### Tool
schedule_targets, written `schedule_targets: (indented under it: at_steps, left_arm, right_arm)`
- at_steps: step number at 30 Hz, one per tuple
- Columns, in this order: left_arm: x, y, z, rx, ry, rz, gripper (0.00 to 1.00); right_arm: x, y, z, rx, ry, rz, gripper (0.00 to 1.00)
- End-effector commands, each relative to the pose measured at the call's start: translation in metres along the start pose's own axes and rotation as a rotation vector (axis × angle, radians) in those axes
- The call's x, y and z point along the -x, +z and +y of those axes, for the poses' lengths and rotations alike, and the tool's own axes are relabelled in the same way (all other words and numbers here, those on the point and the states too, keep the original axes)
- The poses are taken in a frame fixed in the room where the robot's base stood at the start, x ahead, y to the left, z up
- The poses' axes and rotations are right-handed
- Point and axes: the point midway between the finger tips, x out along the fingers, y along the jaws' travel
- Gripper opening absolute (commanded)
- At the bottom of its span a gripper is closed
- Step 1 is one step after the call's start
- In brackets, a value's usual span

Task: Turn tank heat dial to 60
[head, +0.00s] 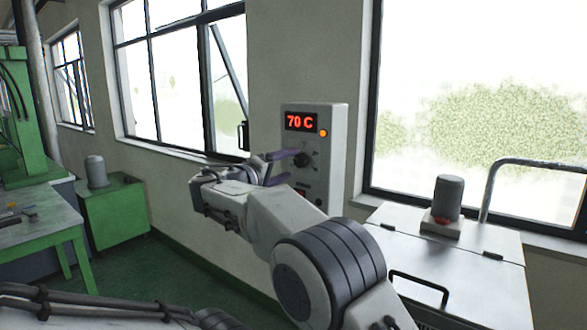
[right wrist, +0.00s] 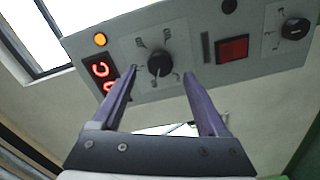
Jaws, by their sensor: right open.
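The grey control box (head: 326,150) is fixed to the wall between the windows. Its red display (head: 301,122) reads 70 C. The round black dial (head: 301,159) sits below the display; it also shows in the right wrist view (right wrist: 160,63), ringed by small scale marks too blurred to read. My right gripper (head: 283,168) is in front of the box. In the right wrist view its two purple fingers (right wrist: 160,72) are open, one on each side of the dial, with visible gaps. I cannot tell how far the fingertips are from the panel. My left gripper is not in view.
An orange lamp (head: 323,133) is beside the display. A red switch (right wrist: 232,49) and a second black knob (right wrist: 295,29) are on the same panel. A metal tank (head: 470,270) with a lid motor (head: 448,197) stands at right. A green bench (head: 40,235) is at left.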

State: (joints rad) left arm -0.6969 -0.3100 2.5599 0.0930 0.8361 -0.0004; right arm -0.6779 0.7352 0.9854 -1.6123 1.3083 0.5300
Motion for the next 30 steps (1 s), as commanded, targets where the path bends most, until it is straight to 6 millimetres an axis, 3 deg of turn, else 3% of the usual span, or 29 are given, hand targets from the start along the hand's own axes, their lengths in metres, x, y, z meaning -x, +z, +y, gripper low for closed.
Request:
schedule_targets:
  at_steps: [3, 9, 23, 26, 30]
  left_arm:
    - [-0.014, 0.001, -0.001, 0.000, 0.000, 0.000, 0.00]
    - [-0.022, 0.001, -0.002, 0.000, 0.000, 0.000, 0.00]
    - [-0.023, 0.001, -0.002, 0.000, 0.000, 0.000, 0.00]
    - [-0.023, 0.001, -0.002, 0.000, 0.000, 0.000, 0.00]
    - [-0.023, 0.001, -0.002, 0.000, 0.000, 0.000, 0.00]
  right_arm:
    - [0.027, 0.000, -0.004, -0.001, -0.001, 0.005, 0.76]
    - [0.056, -0.001, -0.002, -0.001, -0.001, 0.004, 0.76]
    - [0.066, 0.000, -0.001, 0.002, -0.003, 0.001, 0.76]
    - [0.065, 0.008, -0.006, 0.021, -0.049, -0.009, 0.76]
    - [0.070, 0.047, -0.031, 0.099, -0.247, -0.055, 0.76]
